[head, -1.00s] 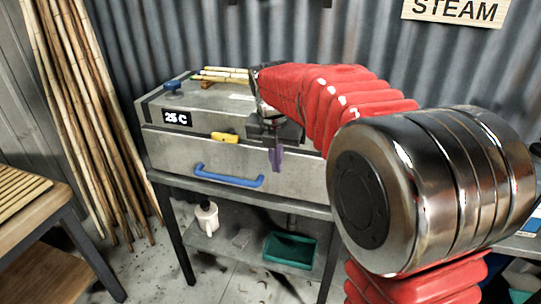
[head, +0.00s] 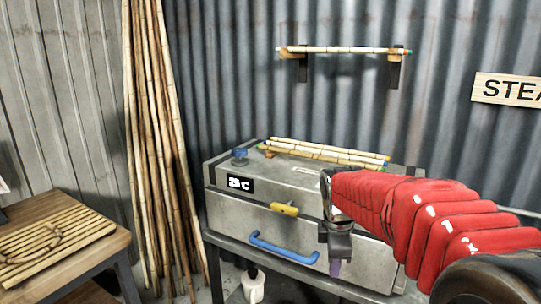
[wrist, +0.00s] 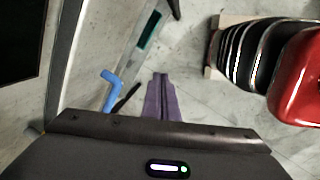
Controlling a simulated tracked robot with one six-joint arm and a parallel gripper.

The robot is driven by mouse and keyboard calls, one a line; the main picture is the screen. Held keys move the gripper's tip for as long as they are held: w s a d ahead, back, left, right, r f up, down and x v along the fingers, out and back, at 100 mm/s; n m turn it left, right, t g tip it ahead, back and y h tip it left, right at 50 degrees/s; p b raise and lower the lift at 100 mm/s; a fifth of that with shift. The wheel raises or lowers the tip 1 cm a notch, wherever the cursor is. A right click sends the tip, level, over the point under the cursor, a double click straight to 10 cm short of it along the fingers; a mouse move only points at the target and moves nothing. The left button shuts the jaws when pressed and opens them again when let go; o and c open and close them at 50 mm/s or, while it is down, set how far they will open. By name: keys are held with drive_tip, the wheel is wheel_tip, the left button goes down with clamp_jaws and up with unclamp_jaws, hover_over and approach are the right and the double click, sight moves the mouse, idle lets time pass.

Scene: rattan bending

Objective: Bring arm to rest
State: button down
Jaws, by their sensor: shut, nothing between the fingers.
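My gripper (head: 335,268) hangs at the end of my red-sleeved arm, in front of the grey steam box in the head view. Its purple fingers point down. In the wrist view the purple fingers of my gripper (wrist: 161,98) are together, with nothing between them. The steam box (head: 350,232) has a blue handle (head: 284,248), a yellow latch (head: 285,209) and a display reading 25 C (head: 240,184). The blue handle also shows in the wrist view (wrist: 110,90), left of the fingers. My arm hides the right part of the box.
Several bamboo poles (head: 325,150) lie on the box top, beside a blue knob (head: 239,156). Tall poles (head: 155,130) lean on the corrugated wall. A wall rack (head: 345,50) holds one pole. A wooden table (head: 105,250) with a slatted mat stands at left. A white jug (head: 253,285) stands below the box.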

drive_tip(key=s+r+m+t, duration=0.2)
drive_tip(key=s+m, duration=1.4)
drive_tip(key=s, duration=0.8)
drive_tip(key=shift+r+t+y, duration=0.15)
drive_tip(key=shift+t+y, duration=0.25)
drive_tip(key=shift+t, duration=0.4)
drive_tip(key=c, duration=2.4)
unclamp_jaws()
drive_tip(key=shift+a, duration=0.1)
drive_tip(key=shift+c, duration=0.2)
